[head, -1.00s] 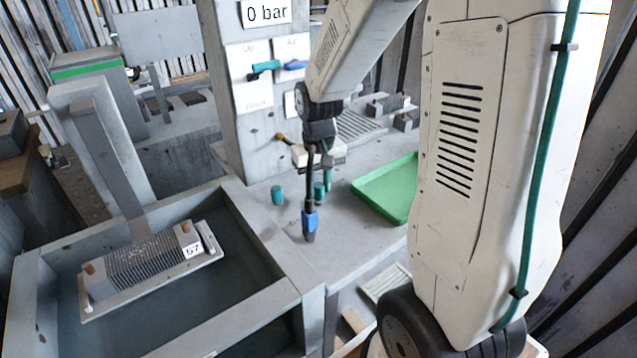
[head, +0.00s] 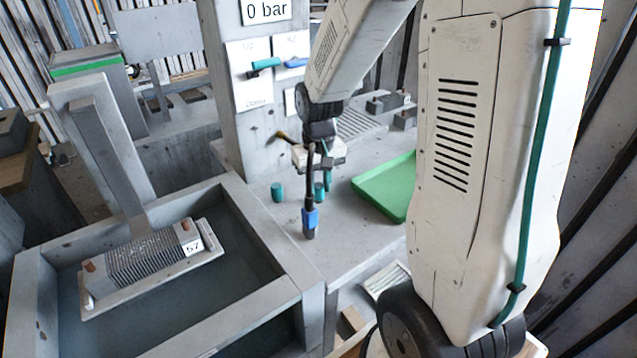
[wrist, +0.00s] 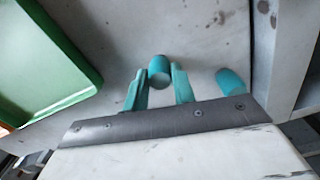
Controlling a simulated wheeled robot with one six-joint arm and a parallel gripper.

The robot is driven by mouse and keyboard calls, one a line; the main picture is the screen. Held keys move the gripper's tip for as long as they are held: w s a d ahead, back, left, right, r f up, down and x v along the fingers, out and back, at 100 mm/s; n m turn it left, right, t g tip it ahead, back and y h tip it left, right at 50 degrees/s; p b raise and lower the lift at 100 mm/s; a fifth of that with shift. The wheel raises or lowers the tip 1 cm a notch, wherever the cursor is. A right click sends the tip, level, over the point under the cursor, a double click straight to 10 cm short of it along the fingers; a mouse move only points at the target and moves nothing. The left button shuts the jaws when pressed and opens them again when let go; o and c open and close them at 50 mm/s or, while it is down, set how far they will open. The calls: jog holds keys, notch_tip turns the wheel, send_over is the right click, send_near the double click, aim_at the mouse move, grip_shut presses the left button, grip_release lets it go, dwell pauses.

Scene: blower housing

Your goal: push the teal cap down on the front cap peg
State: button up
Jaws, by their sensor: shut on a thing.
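In the wrist view, a teal cap (wrist: 159,70) sits between the two teal fingers of my gripper (wrist: 160,84). The gripper is shut on this cap. In the head view, the held cap (head: 319,190) shows low over the grey bench, partly behind a dark upright rod with a blue sleeve (head: 310,218). My gripper (head: 327,178) is also partly hidden there. A second teal cap (head: 277,192) stands apart to the left on the bench; it also shows at the right in the wrist view (wrist: 231,80). I cannot make out any peg under the held cap.
A green tray (head: 372,186) lies to the right on the bench (head: 345,240). A grey post (head: 228,120) with a "0 bar" sign rises behind the caps. At the left, a walled basin (head: 265,235) holds a finned block marked 57 (head: 150,262).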

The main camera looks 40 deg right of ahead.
jog(key=o, duration=1)
jog(key=shift+o, duration=0.2)
jog(key=shift+r, duration=3.95)
